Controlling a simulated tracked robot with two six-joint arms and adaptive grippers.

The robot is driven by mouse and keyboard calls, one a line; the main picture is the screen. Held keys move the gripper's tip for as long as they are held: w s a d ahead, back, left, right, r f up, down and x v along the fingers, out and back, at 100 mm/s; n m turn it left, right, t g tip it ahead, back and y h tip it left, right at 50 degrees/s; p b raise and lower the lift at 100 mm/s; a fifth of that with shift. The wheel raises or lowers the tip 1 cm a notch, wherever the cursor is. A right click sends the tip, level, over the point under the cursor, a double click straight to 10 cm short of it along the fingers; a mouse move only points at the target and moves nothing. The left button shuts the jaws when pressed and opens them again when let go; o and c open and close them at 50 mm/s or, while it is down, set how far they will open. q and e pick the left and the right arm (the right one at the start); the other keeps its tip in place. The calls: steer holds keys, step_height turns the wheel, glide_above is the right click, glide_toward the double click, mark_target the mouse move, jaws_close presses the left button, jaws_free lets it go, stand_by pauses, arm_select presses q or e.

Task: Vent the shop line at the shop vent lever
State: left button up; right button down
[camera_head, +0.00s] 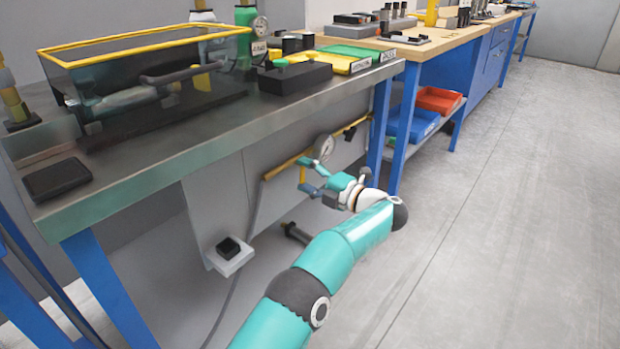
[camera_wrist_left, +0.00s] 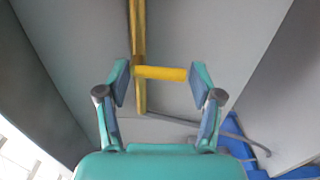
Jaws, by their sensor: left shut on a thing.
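The shop vent lever shows in the left wrist view as a short yellow bar (camera_wrist_left: 160,73) beside a yellow pipe (camera_wrist_left: 138,35). In the head view my left gripper (camera_head: 305,175) is under the steel bench, just below a round pressure gauge (camera_head: 323,147) on the yellow pipe (camera_head: 287,166). The lever is small and partly hidden by the fingers there. My right gripper is not in view.
The steel bench (camera_head: 150,160) overhangs my left gripper, with blue legs (camera_head: 381,115) close by. A grey box with a black button (camera_head: 229,250) hangs below its front edge. Blue (camera_head: 415,122) and red (camera_head: 438,99) bins stand on a low shelf beyond. The floor to the right is clear.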

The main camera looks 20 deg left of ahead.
arm_select(q)
steer(key=shift+a+f, duration=0.15)
steer(key=shift+f, duration=0.15)
steer(key=o, duration=1.1)
steer(key=shift+r, duration=0.1)
steer(key=v, duration=1.2)
steer(key=shift+w, duration=0.1)
